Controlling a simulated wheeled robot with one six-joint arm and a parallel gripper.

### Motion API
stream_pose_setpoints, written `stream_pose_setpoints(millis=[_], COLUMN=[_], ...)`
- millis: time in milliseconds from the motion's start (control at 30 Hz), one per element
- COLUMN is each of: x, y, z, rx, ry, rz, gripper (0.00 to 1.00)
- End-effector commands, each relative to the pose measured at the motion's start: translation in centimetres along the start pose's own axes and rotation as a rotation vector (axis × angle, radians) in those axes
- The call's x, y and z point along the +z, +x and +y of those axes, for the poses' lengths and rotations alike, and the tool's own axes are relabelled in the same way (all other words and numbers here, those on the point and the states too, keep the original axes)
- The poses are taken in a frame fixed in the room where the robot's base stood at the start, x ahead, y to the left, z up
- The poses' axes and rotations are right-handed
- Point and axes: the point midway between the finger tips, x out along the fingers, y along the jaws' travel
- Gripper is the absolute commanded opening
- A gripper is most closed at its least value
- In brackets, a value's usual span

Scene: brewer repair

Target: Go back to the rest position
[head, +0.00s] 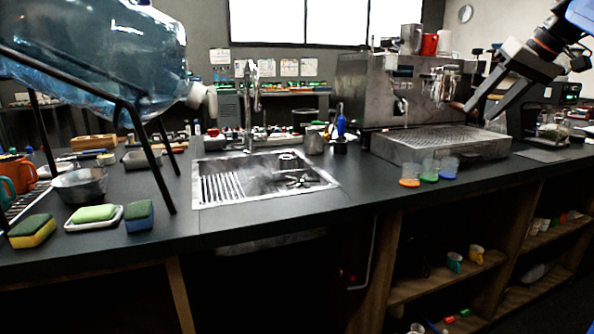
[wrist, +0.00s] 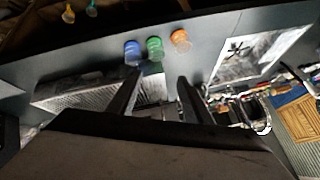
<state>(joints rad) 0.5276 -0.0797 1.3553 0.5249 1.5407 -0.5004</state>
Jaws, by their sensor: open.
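My gripper (head: 478,104) is at the upper right of the head view, raised in front of the espresso machine (head: 385,85). Its two fingers are apart with nothing between them. In the wrist view my gripper (wrist: 157,84) also shows open and empty, its fingers pointing toward the counter. Three small cups with an orange (head: 410,175), a green (head: 430,170) and a blue (head: 449,168) base stand on the counter in front of the machine, apart from my gripper. The wrist view shows the same blue (wrist: 132,52), green (wrist: 155,48) and orange (wrist: 181,41) cups.
A sink (head: 262,178) is set in the dark counter (head: 300,215). A large water bottle (head: 100,55) lies tilted on a black stand at left. Sponges (head: 33,230) and a metal bowl (head: 80,187) are below it. A grinder-like machine (head: 545,105) stands at right. Open shelves lie below.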

Motion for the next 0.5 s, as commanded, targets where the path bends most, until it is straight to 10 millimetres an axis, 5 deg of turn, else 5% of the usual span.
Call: stream_pose_setpoints(millis=[200, 500], x=[7.3, 19.2], y=[4.2, 9.9], z=[-4.5, -8.1], rx=[0.055, 0.143], ry=[0.04, 0.062], rz=[-0.049, -0.098], gripper=[0.45, 0.45])
